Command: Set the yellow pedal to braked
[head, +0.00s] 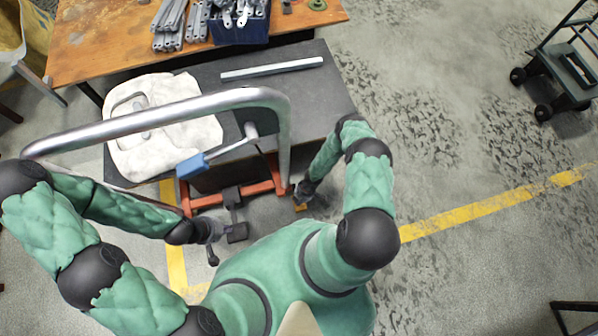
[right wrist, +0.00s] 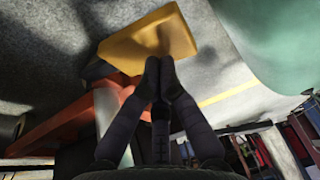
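The yellow pedal (head: 300,207) is a small plate low on the red frame of the cart, close to my body in the head view. In the right wrist view the yellow pedal (right wrist: 150,38) fills the top middle. My right gripper (right wrist: 160,68) has its fingertips together at the pedal's edge, seeming to touch it, with nothing between them. In the head view my right gripper (head: 303,190) is partly hidden by its arm. My left gripper (head: 215,243) is empty and looks open, beside a black pedal (head: 237,232). Whether the yellow pedal is up or down is unclear.
The cart has a silver handle (head: 160,116), a blue-gripped lever (head: 193,166) and a dark deck (head: 312,100) carrying a white sack (head: 150,150) and a metal bar (head: 272,68). A wooden table (head: 110,40) holds brackets and a blue bin (head: 240,27).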

